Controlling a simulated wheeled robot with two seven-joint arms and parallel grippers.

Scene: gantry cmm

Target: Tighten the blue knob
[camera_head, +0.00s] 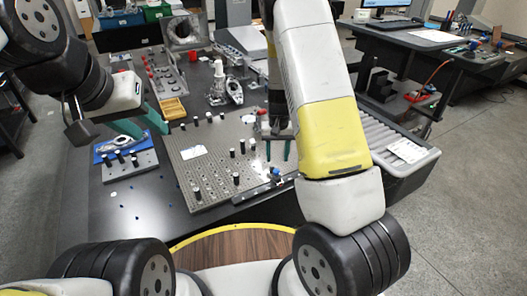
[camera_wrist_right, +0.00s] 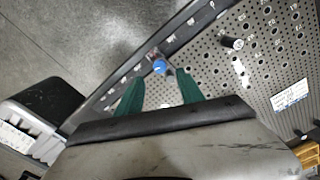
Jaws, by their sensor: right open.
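The blue knob (camera_head: 276,171) sits on the dark rail along the front right edge of the perforated plate. It also shows in the right wrist view (camera_wrist_right: 160,67), just beyond and between the fingertips. My right gripper (camera_head: 279,156) is open and empty, its two green fingers pointing at the knob from above. In the right wrist view its fingers (camera_wrist_right: 160,77) stand apart on either side of the knob's line, with no contact visible. My left gripper (camera_head: 153,132) has its green fingers apart, above the table at the left, with nothing seen between them.
The perforated plate (camera_head: 208,160) carries several dark posts and a white label. A smaller grey block (camera_head: 130,166) with posts lies to its left. A roller tray (camera_head: 388,140) stands at the right. The dark table front left is mostly clear.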

